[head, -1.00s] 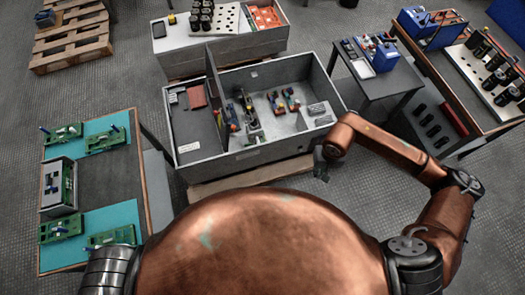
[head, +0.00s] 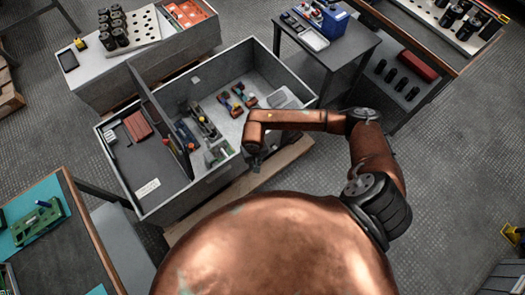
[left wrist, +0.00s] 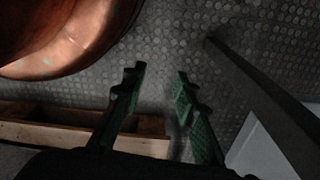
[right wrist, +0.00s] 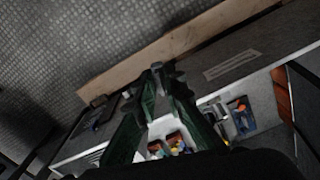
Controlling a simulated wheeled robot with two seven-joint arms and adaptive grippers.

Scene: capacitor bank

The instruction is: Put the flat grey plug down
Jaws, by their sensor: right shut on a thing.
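My right gripper (head: 254,160) hangs at the front wall of the big grey bin (head: 184,192). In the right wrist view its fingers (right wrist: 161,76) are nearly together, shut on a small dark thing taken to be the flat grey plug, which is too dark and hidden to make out. The bin's wall lies just beyond the fingertips, with the bin's inside below in that picture. My left gripper (left wrist: 158,78) is open and empty over the floor in the left wrist view; the head view does not show it.
The bin holds several coloured parts (head: 238,96) and a red block (head: 137,125) in its left compartment. A wooden pallet (head: 285,152) lies under it. A dark side table (head: 345,58) stands behind right, a workbench (head: 72,205) at left, and a grey bench with black cylinders (head: 118,22) behind.

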